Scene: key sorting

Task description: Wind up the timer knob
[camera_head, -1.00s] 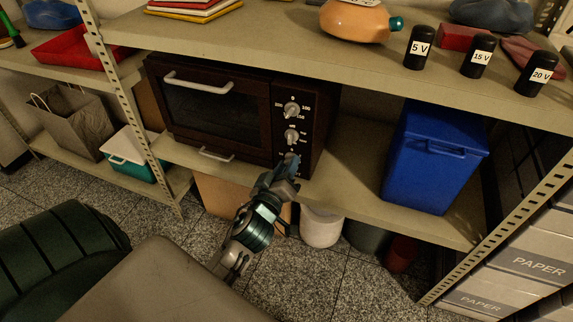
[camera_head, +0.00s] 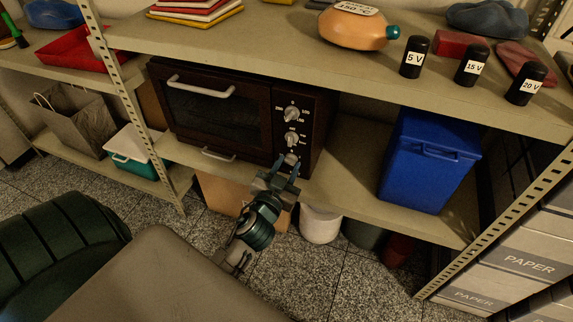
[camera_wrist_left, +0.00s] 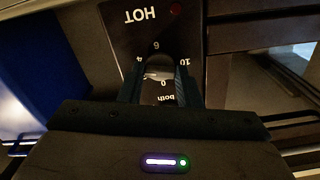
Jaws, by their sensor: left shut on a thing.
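The dark brown toaster oven (camera_head: 222,110) stands on the middle shelf. Its control panel has an upper knob (camera_head: 292,114), a middle knob (camera_head: 291,139) and the low timer knob (camera_head: 291,159). My left gripper (camera_head: 285,166) is at the timer knob with a finger on either side, shut on it. In the left wrist view the fingers (camera_wrist_left: 160,85) straddle the timer knob (camera_wrist_left: 158,72), upside down amid dial numbers, with the "HOT" lamp (camera_wrist_left: 175,9) beyond. The fingers hide parts of the dial. My right gripper is not in view.
A blue bin (camera_head: 430,160) stands right of the oven on the same shelf, with clear shelf between. The oven door handle (camera_head: 200,88) juts out left of the panel.

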